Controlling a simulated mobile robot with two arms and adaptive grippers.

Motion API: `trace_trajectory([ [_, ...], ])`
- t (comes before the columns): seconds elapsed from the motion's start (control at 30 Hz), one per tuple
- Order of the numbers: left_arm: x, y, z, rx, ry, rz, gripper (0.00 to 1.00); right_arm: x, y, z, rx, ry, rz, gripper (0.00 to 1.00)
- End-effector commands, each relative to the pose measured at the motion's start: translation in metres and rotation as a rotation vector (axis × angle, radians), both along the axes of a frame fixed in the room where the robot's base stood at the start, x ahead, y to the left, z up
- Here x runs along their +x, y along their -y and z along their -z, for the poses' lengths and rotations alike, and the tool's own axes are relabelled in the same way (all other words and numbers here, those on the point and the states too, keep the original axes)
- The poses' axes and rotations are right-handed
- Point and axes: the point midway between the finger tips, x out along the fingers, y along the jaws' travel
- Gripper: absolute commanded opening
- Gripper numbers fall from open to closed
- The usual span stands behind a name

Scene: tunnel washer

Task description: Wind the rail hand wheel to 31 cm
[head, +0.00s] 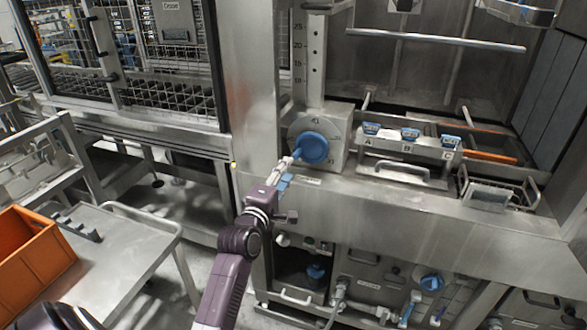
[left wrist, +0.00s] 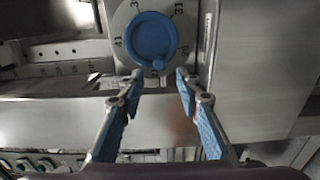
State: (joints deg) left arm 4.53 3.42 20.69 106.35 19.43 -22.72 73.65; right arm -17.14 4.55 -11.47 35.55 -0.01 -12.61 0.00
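The blue round hand wheel (head: 313,147) sits on a grey dial plate on the front of a metal housing. It also shows in the left wrist view (left wrist: 150,38), with its small knob (left wrist: 158,64) at the lower rim. A vertical scale (head: 298,55) with a slotted post rises above the housing. A horizontal rail (head: 436,40) crosses the chamber. My left gripper (head: 286,163) is in front of the wheel. In the wrist view its fingers (left wrist: 160,78) are apart, just below the knob, with nothing between them. My right gripper is out of view.
A rack labelled A, B, C (head: 408,148) with blue clips stands right of the wheel, beside a wire basket (head: 495,195). A metal ledge (head: 370,208) runs below. At left are a cart (head: 125,250) and an orange crate (head: 30,252).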

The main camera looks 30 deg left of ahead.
Motion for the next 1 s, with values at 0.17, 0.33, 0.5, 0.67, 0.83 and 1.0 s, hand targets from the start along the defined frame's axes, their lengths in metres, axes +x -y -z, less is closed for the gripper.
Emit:
trace_trajectory([
  [0.17,0.007,-0.002,0.001,-0.001,0.002,0.0,0.32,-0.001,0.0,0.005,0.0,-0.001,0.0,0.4],
  [0.33,0.02,-0.005,0.002,-0.001,0.002,0.0,0.32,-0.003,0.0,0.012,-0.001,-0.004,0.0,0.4],
  [0.5,0.033,-0.008,0.002,0.0,0.001,0.0,0.32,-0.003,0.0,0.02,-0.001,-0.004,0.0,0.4],
  [0.67,0.046,-0.011,0.002,0.001,0.001,0.0,0.32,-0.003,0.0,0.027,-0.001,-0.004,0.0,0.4],
  [0.83,0.059,-0.014,0.002,0.001,0.0,0.0,0.32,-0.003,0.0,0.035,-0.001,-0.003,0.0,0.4],
  [1.0,0.072,-0.017,0.001,0.001,0.0,0.0,0.32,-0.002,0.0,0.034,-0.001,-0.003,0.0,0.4],
])
